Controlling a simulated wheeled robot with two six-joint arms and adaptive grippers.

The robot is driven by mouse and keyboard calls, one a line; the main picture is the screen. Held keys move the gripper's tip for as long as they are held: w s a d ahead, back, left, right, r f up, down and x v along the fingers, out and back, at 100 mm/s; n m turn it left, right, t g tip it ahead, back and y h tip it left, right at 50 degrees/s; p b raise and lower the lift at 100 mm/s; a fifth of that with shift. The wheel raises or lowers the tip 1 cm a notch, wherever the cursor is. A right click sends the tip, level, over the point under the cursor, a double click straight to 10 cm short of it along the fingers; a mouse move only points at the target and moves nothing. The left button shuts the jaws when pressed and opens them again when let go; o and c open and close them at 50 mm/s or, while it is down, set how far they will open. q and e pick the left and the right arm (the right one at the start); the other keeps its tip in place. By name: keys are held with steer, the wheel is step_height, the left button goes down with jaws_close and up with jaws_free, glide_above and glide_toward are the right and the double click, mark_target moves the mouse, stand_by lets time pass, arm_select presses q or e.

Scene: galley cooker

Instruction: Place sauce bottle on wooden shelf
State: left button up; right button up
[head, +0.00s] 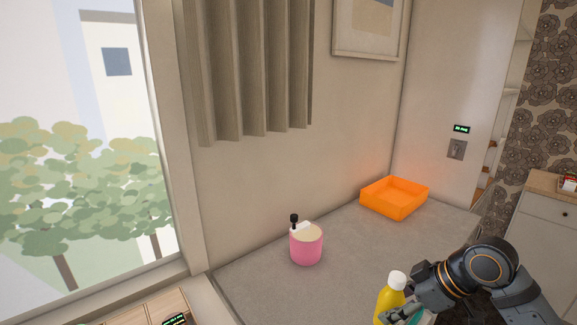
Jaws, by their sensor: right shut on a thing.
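A yellow bottle (385,302) with a white cap, which looks like the sauce bottle, stands roughly upright at the bottom edge of the head view. My right gripper (396,313) is shut on it from the right; the bottle's lower part is cut off by the frame. I cannot tell whether its base touches the counter. A light wooden unit with compartments (143,312) shows at the bottom left, partly cut off; I cannot tell whether it is the wooden shelf. My left gripper is not in view.
A pink container (306,246) with a black-topped item stands on the grey counter (345,250). An orange tray (394,198) sits at the counter's back corner. A teal item (417,316) is partly hidden by my right gripper. A cabinet (545,222) stands at the right.

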steer(key=s+a+f, duration=0.1)
steer(key=s+a, duration=0.4)
steer(key=s, duration=0.1)
steer(key=shift+s+f+n, duration=0.25)
steer(key=shift+n, duration=0.05)
steer(key=shift+a, duration=0.1)
